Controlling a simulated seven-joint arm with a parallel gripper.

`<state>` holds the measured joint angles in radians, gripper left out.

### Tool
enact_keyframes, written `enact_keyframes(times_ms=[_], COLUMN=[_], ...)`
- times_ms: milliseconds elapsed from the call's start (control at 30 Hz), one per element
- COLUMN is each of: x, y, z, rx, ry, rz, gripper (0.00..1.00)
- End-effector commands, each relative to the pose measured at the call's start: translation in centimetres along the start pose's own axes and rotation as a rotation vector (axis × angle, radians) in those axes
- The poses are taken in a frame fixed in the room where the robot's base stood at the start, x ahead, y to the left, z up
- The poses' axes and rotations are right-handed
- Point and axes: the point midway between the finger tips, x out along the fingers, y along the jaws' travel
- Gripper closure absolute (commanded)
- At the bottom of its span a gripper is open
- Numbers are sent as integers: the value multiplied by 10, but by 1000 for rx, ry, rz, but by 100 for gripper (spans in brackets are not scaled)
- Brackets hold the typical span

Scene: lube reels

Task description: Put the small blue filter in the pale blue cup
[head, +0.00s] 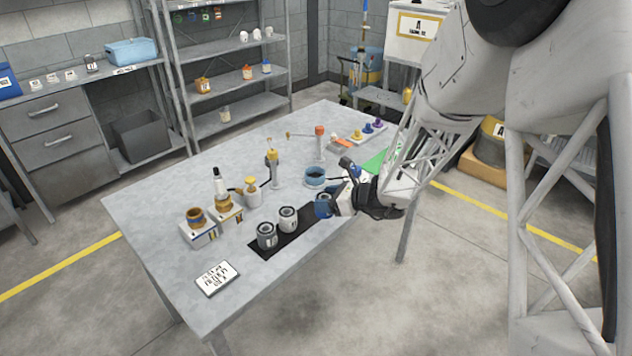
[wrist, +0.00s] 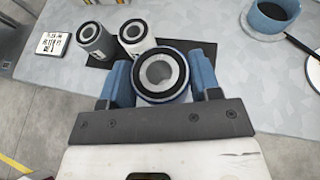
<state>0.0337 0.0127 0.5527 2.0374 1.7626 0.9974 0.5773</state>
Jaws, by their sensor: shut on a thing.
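The small blue filter (head: 323,205) stands at the right end of a black mat, and my gripper (head: 337,199) is shut on it. In the wrist view the filter (wrist: 162,76) sits between the two blue fingers of my gripper (wrist: 162,78), its round open top facing the camera. I cannot tell whether it touches the mat. The pale blue cup (head: 315,177) stands on the table just behind the filter, apart from it. In the wrist view the cup (wrist: 273,16) is at the upper right, with a dark inside.
A white filter (head: 287,219) and a grey filter (head: 267,235) stand on the black mat (head: 290,243) left of my gripper. A label card (head: 217,278) lies near the front edge. Bottles and an oil can (head: 252,190) stand further left. A green sheet (head: 380,162) lies behind my gripper.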

Motion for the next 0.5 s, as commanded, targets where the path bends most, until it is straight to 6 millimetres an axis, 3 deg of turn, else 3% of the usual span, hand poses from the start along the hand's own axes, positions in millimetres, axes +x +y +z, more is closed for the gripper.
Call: enact_keyframes(times_ms=[100,233,500], x=[12,20,27], y=[-30,-54,-71], z=[8,16,20], rx=[2,5,9], ry=[-1,-2,0], rz=[-8,-16,-21], gripper=[71,71,71])
